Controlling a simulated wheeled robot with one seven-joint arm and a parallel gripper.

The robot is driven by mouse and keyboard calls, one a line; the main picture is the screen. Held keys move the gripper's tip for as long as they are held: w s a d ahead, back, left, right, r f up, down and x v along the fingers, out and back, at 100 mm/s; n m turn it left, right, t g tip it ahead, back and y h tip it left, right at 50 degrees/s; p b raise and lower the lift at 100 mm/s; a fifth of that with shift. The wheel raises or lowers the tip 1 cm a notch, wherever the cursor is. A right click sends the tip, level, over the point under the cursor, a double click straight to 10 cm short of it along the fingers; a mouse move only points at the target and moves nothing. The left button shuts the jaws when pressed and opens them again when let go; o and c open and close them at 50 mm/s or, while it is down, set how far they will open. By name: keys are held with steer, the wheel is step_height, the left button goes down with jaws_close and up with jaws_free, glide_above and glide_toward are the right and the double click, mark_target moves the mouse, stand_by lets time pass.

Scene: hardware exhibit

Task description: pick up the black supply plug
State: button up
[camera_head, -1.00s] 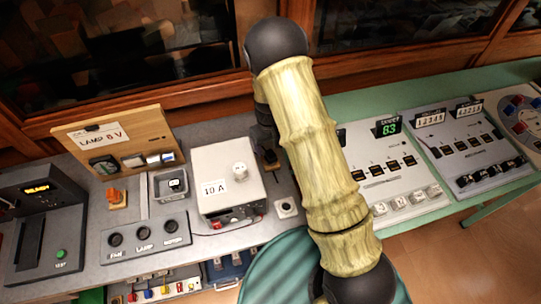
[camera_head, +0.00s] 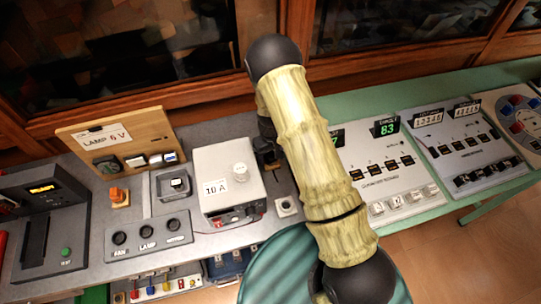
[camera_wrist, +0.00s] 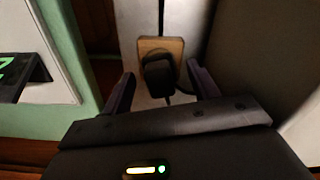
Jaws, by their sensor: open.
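The black supply plug (camera_wrist: 158,76) sits on a small wooden block (camera_wrist: 174,45) in the wrist view, with a dark cord at its lower right. My gripper (camera_wrist: 160,73) is open, with one finger on each side of the plug and a visible gap to both. Nothing is held. In the head view my gripper (camera_head: 266,130) is a dark shape, partly hidden behind my arm, beside the grey 10 A supply box (camera_head: 222,165). The plug is hard to make out there.
The supply box stands close to the left of my gripper. The green table with the counter panel (camera_head: 385,165) lies to the right. A wooden LAMP board (camera_head: 110,140) and switch panel (camera_head: 147,236) are farther left. A wooden cabinet wall runs behind.

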mark_target(271, 153)
steer(key=c, duration=1.1)
steer(key=shift+r, duration=0.1)
step_height(271, 153, up, 10)
steer(key=shift+f+b, duration=0.1)
steer(key=shift+b, duration=1.1)
